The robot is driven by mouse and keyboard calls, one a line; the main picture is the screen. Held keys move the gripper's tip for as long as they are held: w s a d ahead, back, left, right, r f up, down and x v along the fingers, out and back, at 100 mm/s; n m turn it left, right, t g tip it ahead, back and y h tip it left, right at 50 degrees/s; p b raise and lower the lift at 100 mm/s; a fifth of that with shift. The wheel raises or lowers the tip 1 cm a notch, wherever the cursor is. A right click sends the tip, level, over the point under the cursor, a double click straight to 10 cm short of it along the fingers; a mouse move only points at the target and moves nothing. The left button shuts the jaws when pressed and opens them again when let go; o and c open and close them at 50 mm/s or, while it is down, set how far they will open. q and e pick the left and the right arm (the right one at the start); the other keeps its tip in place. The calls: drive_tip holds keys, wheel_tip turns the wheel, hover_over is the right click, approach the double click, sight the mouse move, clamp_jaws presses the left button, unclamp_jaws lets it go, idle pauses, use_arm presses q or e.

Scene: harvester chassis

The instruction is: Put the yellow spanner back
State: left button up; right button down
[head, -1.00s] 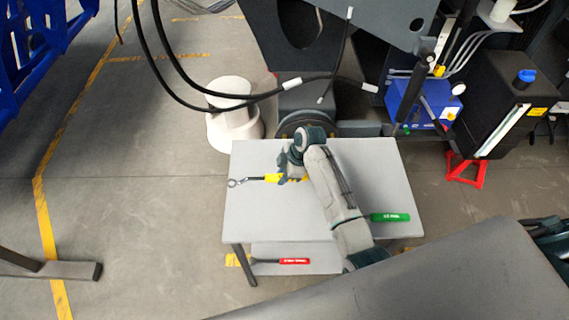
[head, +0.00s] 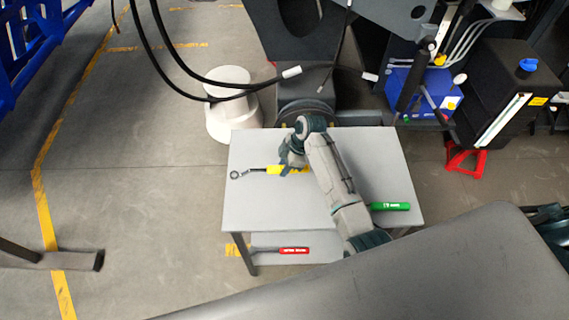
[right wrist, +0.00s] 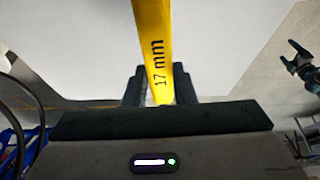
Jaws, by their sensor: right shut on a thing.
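The yellow spanner (head: 277,170) has a yellow handle and a dark shaft with a ring end pointing left. It lies along the top of a small grey table (head: 255,205) in the head view. My right gripper (head: 290,168) is at its handle, and my arm hides part of it. In the right wrist view the yellow handle, marked 17 mm (right wrist: 155,55), runs between the fingers of my right gripper (right wrist: 158,88), which is shut on it. Whether the spanner touches the tabletop I cannot tell.
A green-handled tool (head: 390,206) lies on the table, right of my arm. A red-handled tool (head: 293,250) lies on a lower shelf. Black cables (head: 215,85) hang above and behind. A white cylinder (head: 232,105) stands left of the table.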

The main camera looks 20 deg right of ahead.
wheel_tip(320, 180, down, 3)
drive_tip(key=shift+f+b, duration=0.1)
drive_tip(key=shift+b, duration=0.65)
drive_tip(key=shift+f+b, duration=0.65)
drive_tip(key=shift+f, duration=0.45)
drive_tip(key=c, duration=1.1)
unclamp_jaws()
drive_tip(key=b+v, duration=0.2)
drive_tip(key=v, duration=0.9)
drive_tip(key=shift+b, duration=0.4)
